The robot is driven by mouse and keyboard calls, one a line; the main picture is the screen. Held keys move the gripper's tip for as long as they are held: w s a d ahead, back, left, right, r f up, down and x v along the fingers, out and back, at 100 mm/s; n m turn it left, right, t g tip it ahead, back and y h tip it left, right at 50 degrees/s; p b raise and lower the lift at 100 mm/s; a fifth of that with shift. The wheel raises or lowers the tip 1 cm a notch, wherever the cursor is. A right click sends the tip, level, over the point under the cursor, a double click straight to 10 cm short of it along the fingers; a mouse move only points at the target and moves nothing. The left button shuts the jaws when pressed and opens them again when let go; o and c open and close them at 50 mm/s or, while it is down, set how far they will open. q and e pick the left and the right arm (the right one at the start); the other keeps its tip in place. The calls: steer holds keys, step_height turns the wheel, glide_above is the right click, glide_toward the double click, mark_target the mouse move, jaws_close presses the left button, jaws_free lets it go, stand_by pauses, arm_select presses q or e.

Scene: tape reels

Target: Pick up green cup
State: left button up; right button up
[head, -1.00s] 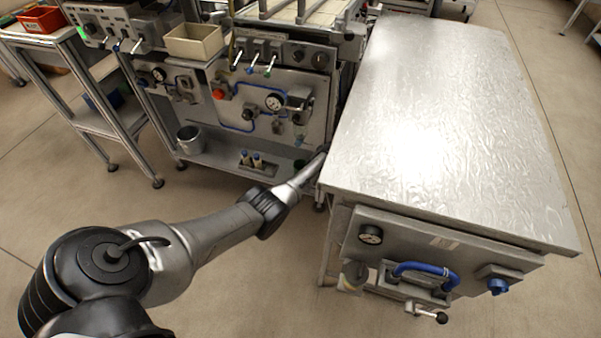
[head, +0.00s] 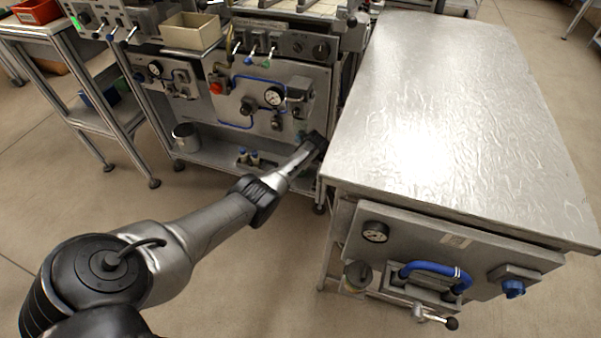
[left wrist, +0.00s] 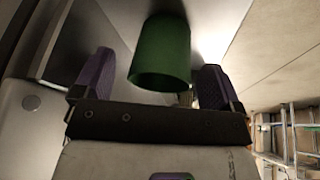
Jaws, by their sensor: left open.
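The green cup (left wrist: 162,52) is in the left wrist view, at the upper middle, between the two purple-grey fingers of my left gripper (left wrist: 155,76). The fingers are spread, with a visible gap to the cup on each side. In the head view my left gripper (head: 316,142) reaches to the lower shelf of the grey machine, beside the left edge of the metal table. I cannot make out the cup clearly there. My right gripper is not in view.
The metal table (head: 430,110) stands close to the right of my left gripper. The machine's lower shelf (head: 212,154) holds a metal pot (head: 186,137) and small blue-capped bottles (head: 248,157). A beige bin (head: 190,32) sits above. The floor in front is clear.

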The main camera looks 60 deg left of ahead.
arm_select(q)
steer(key=shift+f, duration=0.15)
steer(key=c, duration=1)
